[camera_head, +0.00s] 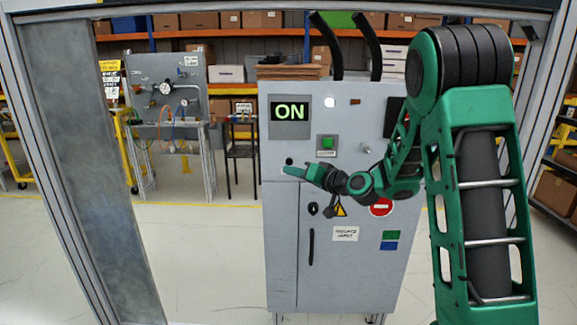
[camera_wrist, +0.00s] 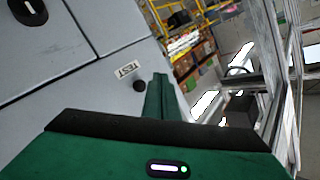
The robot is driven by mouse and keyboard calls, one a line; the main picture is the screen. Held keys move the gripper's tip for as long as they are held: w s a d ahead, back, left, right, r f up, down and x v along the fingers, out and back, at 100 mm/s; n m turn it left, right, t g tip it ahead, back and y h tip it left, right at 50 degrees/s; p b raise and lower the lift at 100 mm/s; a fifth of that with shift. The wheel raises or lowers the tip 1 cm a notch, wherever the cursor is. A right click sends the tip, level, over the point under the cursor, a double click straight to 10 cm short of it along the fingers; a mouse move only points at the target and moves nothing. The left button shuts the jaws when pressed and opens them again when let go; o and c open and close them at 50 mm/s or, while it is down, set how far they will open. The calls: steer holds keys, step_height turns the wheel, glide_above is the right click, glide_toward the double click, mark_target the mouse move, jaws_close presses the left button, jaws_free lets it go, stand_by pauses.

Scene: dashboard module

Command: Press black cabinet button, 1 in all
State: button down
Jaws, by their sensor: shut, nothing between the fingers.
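The grey cabinet (camera_head: 280,225) stands in the middle of the head view. Its small round black button (camera_head: 289,161) is on the left of the front, just above my gripper's tip. In the wrist view the black button (camera_wrist: 140,86) sits beside a white label reading TEST (camera_wrist: 127,70). My gripper (camera_head: 287,170) is shut and empty, pointing left across the cabinet front. Its green fingers (camera_wrist: 161,80) show in the wrist view just right of the button. A gap shows between fingers and button there; I cannot tell the depth between them.
The cabinet's display (camera_head: 290,113) reads ON in green. A red round sign (camera_head: 381,207) and a dark vertical handle (camera_head: 311,246) are lower down. A grey frame post (camera_head: 120,180) stands at left; floor between them is clear.

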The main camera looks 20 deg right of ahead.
steer(key=shift+w+d, duration=0.25)
steer(key=shift+w, duration=0.55)
steer(key=shift+w+d, duration=0.25)
steer(key=shift+w, duration=0.5)
steer(key=shift+w+d, duration=0.25)
steer(key=shift+w, duration=0.5)
stand_by(1.6)
steer(key=shift+s, duration=0.15)
steer(key=shift+s+a, duration=0.25)
steer(key=shift+s, duration=0.4)
steer(key=shift+s, duration=0.1)
steer(key=shift+s+a, duration=0.25)
steer(key=shift+s, duration=0.5)
steer(key=shift+s+a, duration=0.25)
steer(key=shift+s, duration=0.5)
steer(key=shift+s+a, duration=0.25)
steer(key=shift+s, duration=0.5)
